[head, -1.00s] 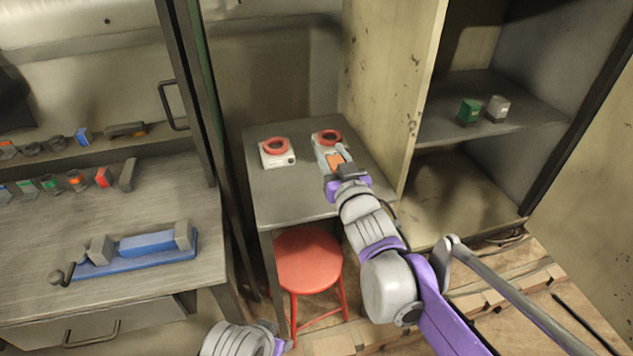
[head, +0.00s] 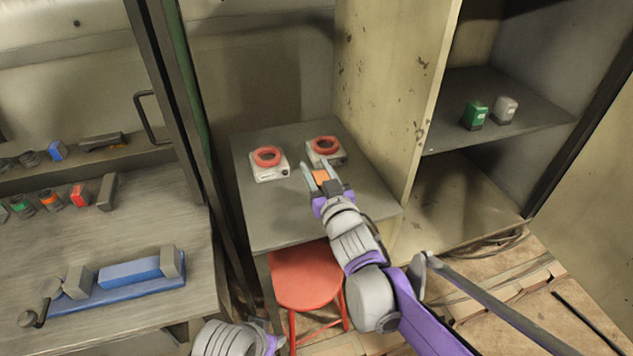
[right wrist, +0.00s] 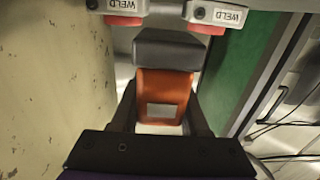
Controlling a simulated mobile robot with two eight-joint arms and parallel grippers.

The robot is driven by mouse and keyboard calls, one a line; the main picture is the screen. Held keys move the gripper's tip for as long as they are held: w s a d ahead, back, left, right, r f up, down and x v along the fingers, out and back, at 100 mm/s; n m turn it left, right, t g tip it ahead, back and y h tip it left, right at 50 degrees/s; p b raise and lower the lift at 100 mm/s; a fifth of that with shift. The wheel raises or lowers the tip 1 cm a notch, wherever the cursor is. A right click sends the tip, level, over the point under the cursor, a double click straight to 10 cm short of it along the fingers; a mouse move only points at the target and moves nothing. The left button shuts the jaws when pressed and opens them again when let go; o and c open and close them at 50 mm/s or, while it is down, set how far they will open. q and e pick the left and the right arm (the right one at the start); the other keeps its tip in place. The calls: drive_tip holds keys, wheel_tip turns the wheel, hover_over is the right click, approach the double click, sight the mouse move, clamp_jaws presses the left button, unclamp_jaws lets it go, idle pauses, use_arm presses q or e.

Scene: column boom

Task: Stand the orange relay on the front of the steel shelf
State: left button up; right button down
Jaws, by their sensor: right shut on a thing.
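The orange relay (head: 321,177) is between the fingers of my right gripper (head: 320,173), which is shut on it above the grey side table. In the right wrist view the relay (right wrist: 163,97) shows an orange body with a pale label and a dark grey end, with a finger on each side. The steel shelf (head: 535,123) is inside the open cabinet at the right. A green relay (head: 474,115) and a grey-white one (head: 504,110) stand on it. Part of my left arm shows at the bottom; its gripper is out of view.
Two white devices with red rings, left (head: 268,174) and right (head: 338,158), stand on the side table (head: 258,220). The cabinet's side wall (head: 385,100) rises between my right gripper and the shelf. A red stool (head: 306,275) stands below. The shelf's front strip looks clear.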

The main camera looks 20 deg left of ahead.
sight(317, 180)
drive_tip(key=shift+f, duration=1.7)
drive_tip(key=shift+f+b, duration=0.15)
drive_tip(key=shift+b, duration=0.25)
drive_tip(key=shift+c, duration=2.1)
unclamp_jaws()
drive_tip(key=shift+r, duration=0.3)
drive_tip(key=v, duration=1.2)
drive_tip(key=shift+f, duration=0.15)
